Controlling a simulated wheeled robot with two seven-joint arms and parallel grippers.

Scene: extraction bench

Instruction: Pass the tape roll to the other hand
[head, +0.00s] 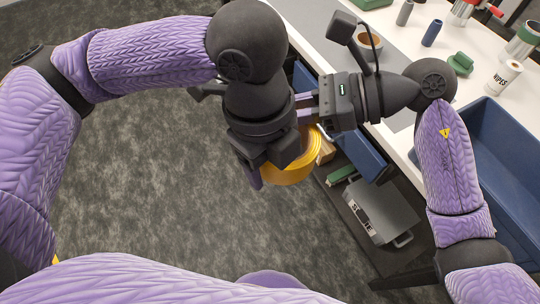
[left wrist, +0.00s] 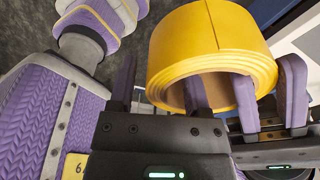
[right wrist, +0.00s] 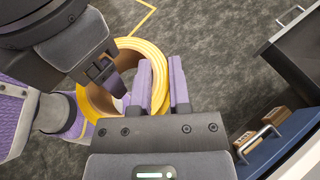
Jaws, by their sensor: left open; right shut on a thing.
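The yellow tape roll (head: 291,174) hangs in the air over the floor, beside the bench and partly behind my left gripper (head: 270,163). In the right wrist view my right gripper (right wrist: 161,80) is shut on the wall of the roll (right wrist: 92,85), one finger inside the ring and one outside. In the left wrist view my left gripper (left wrist: 160,80) is open, one finger outside the roll (left wrist: 215,50) on its left and the other in front of its opening. Whether the left fingers touch the roll cannot be told.
The white bench top (head: 400,140) at the right holds a blue bin (head: 500,150), a green object (head: 460,63), a tape-like ring (head: 369,42) and several cups and cylinders. Below, a grey case (head: 380,210) sits on a dark shelf. The carpet at left is clear.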

